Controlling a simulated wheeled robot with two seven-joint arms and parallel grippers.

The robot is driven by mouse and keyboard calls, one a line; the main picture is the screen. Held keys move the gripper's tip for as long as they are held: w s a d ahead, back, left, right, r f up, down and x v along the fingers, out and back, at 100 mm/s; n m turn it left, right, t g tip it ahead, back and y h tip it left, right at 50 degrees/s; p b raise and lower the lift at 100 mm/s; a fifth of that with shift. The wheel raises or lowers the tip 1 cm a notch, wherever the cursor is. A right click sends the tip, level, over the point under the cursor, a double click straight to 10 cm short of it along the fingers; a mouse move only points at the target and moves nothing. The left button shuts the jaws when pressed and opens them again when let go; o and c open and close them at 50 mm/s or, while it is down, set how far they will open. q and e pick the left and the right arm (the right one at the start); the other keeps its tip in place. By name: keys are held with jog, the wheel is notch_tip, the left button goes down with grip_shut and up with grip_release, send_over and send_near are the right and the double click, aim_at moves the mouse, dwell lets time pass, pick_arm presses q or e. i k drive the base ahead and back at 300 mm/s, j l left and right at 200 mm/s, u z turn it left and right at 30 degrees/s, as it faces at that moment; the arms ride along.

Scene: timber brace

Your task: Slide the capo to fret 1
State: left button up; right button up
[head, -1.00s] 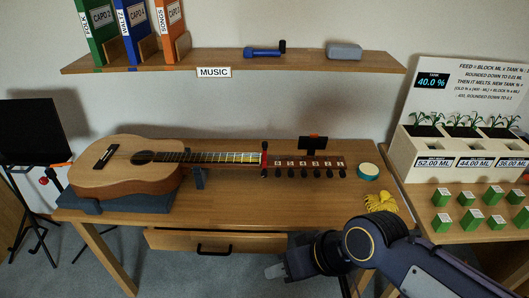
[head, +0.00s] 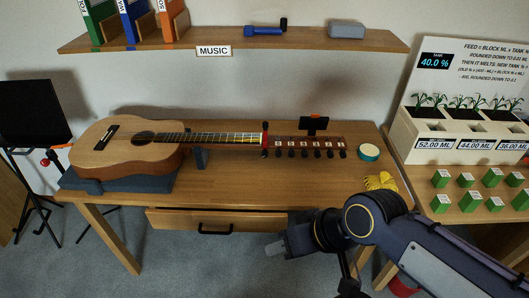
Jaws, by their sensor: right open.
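The acoustic guitar (head: 120,150) lies on the table with its body at the left and its neck pointing right. A red bar with a dark lower end, which looks like the capo (head: 265,141), sits across the neck close to the headstock (head: 305,142). I cannot read which fret it is at. My right gripper (head: 272,248) is open and empty, in front of the table's front edge, well below the capo and apart from it. My left gripper is not in view.
A dark block (head: 125,181) supports the guitar body and a neck rest (head: 201,157) stands under the neck. A black tuner-like device (head: 314,124) is at the headstock. A round teal-rimmed tin (head: 369,152) and yellow cloth (head: 380,181) lie right. The front middle tabletop is clear.

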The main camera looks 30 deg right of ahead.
aim_at(266, 124)
jog(key=i+l+u, duration=0.15)
jog(key=i+l, duration=0.25)
jog(key=i+l+u, duration=0.15)
jog(key=i+l, duration=0.25)
jog(key=l, duration=0.15)
